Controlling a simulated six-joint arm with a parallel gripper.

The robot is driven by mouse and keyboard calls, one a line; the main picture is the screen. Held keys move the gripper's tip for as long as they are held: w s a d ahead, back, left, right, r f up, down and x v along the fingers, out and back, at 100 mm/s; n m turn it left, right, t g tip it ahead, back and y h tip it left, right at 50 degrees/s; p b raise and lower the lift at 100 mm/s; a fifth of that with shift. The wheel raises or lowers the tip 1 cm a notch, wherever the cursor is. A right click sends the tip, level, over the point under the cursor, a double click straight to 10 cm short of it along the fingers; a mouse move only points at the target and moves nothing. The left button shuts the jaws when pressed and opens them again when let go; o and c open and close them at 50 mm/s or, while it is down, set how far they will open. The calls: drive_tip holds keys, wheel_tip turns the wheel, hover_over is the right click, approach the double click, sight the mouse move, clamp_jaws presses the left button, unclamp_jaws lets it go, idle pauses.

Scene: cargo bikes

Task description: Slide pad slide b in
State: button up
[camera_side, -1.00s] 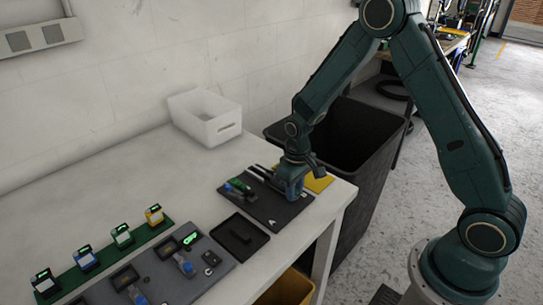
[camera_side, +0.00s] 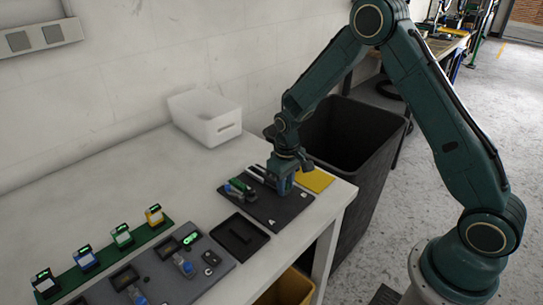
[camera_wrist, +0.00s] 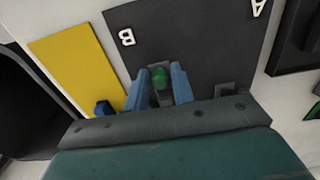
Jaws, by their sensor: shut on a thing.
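My gripper (camera_side: 281,188) is low over the dark mat (camera_side: 262,212) at the right end of the bench. In the wrist view its two blue fingers (camera_wrist: 160,76) are shut on a small green piece, taken to be pad slide b (camera_wrist: 161,80). In the side view my gripper hides that piece. The mat carries a white letter B (camera_wrist: 127,37) and a white letter A (camera_wrist: 258,7). Another green piece (camera_side: 240,184) with blue and grey parts lies on the mat, left of my gripper. Whether the held piece touches a fitting cannot be told.
A yellow plate (camera_side: 316,181) lies right of the mat. A black tray (camera_side: 240,236) lies in front left. A white bin (camera_side: 205,118) stands behind. A black bin (camera_side: 350,140) stands beyond the bench edge. A grey fixture board (camera_side: 212,262) lies at the left.

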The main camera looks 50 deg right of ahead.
drive_tip(key=shift+w, duration=2.6)
drive_tip(key=o, duration=0.5)
drive_tip(key=shift+o, duration=0.2)
drive_tip(key=shift+w+d+r, duration=0.1)
drive_tip(key=shift+r, duration=0.05)
drive_tip(key=shift+r, duration=2.15)
drive_tip(key=shift+s, duration=0.2)
